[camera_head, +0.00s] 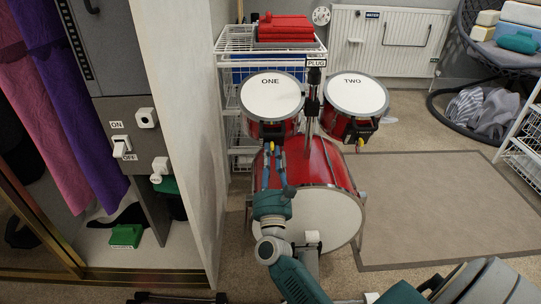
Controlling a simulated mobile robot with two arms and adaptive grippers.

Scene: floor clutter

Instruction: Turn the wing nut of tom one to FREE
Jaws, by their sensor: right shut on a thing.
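Tom one (271,93) is the left red drum with a white head marked ONE, on top of the bass drum. Its wing nut (272,144) is a small yellowish piece under the dark bracket on its front, mostly hidden by the fingers. My right gripper (273,155) points up and away from me, shut on this wing nut in front of the bass drum. Whether it points to FREE cannot be read. Tom two (357,94) stands to the right with its own yellow wing nut (360,146) hanging below a black bracket. My left gripper is not in view.
The bass drum (312,222) stands right behind my right forearm. A white wire rack (228,45) is behind the toms. A pale wall edge (186,140) is close on the left. A grey-brown mat (440,205) leaves open floor to the right.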

